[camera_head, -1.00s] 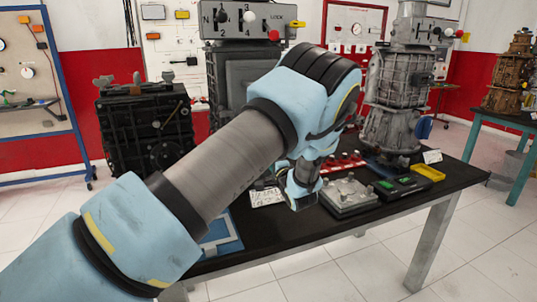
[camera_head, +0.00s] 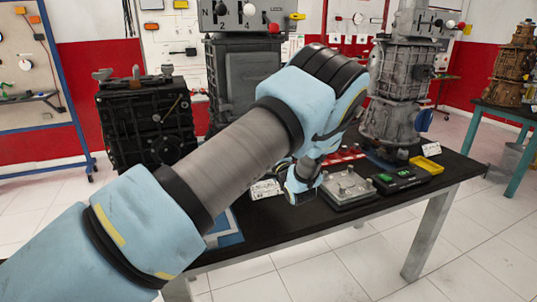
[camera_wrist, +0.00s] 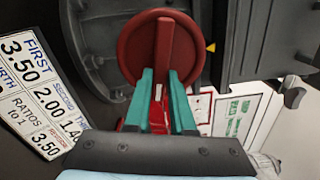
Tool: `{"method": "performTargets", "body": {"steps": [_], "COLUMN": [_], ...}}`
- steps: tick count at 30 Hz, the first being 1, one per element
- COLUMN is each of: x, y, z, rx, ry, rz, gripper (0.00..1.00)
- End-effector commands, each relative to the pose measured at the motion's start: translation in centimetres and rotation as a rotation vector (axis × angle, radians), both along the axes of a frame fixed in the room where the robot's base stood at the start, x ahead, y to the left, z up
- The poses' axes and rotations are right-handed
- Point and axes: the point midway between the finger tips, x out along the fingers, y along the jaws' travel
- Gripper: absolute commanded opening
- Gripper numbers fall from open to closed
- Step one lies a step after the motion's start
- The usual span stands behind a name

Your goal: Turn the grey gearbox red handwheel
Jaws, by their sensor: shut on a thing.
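The red handwheel (camera_wrist: 133,48) is a round disc with a raised bar across its middle, seen close up in the wrist view. My gripper (camera_wrist: 161,76) has its two teal fingers on either side of that bar and is shut on it. A small yellow pointer (camera_wrist: 211,47) sits beside the wheel's right rim. In the head view, the grey gearbox (camera_head: 247,80) stands on the table behind my arm. My arm hides the handwheel and my fingertips there.
A black gearbox (camera_head: 147,125) stands to the left and another grey gearbox (camera_head: 397,90) to the right. A grey plate unit (camera_head: 347,188), a black box with green displays (camera_head: 398,179) and a yellow tray (camera_head: 426,165) lie on the black table (camera_head: 300,233). A ratio card (camera_wrist: 35,90) is near my gripper.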

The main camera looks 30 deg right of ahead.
Motion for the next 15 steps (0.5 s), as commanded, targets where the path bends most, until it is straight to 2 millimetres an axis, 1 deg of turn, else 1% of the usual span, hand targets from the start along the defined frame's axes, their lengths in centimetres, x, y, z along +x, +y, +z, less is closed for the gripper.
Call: {"method": "performTargets", "body": {"steps": [1,2,9,15], "x": [-0.08,-0.08,-0.05,-0.02], "y": [-0.10,-0.10,-0.06,-0.02], "z": [-0.06,-0.06,-0.04,-0.02], "rx": [0.000,0.000,-0.001,-0.001], "ry": [0.002,0.002,0.001,0.000], "rz": [-0.003,-0.003,-0.001,-0.001], "gripper": [0.00,0.25,0.52,0.53]}}
